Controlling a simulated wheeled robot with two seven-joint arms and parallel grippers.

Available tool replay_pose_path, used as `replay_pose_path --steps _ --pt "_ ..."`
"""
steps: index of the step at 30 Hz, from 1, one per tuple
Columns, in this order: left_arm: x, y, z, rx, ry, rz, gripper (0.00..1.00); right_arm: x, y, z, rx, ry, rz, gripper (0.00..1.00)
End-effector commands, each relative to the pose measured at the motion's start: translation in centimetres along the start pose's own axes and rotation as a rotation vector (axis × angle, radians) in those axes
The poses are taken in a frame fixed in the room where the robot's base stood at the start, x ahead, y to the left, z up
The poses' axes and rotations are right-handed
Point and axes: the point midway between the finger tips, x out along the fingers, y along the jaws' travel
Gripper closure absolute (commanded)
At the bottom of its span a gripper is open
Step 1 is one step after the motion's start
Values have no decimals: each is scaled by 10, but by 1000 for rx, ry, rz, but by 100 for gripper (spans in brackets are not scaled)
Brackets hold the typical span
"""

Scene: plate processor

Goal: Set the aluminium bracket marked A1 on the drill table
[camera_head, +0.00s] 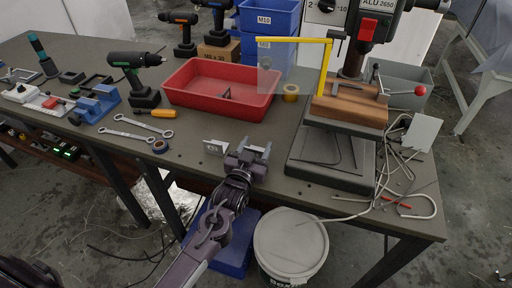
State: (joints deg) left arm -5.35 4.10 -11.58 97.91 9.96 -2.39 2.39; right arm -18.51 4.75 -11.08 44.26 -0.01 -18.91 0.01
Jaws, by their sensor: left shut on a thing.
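My left gripper (252,156) is over the front edge of the work table, its arm coming up from the bottom of the picture. It is shut on a small grey metal piece, mostly hidden by the jaws; no mark on it can be read. The drill table is part of the drill press at right; a wooden block (350,108) sits there above the dark grey base (330,160). My right gripper is not in view.
A red tray (190,97) with a small dark part stands behind the gripper. A white bucket (290,245) stands below.

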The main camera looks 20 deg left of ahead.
Motion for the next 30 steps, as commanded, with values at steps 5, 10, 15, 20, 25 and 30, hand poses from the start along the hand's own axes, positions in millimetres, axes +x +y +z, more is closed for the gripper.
replay_pose_path --steps 5,10,15,20,25,30 --pt "0 0 0 -1 2 0 74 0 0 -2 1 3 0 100" --pt "0 0 4 0 1 0 74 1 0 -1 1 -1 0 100" --pt "0 0 3 0 1 0 24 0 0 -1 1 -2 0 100" --pt "0 0 3 0 1 0 24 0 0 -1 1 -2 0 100" --pt "0 0 -1 0 2 0 24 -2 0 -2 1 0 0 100" --pt "-22 0 2 0 -1 0 24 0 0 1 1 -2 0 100"
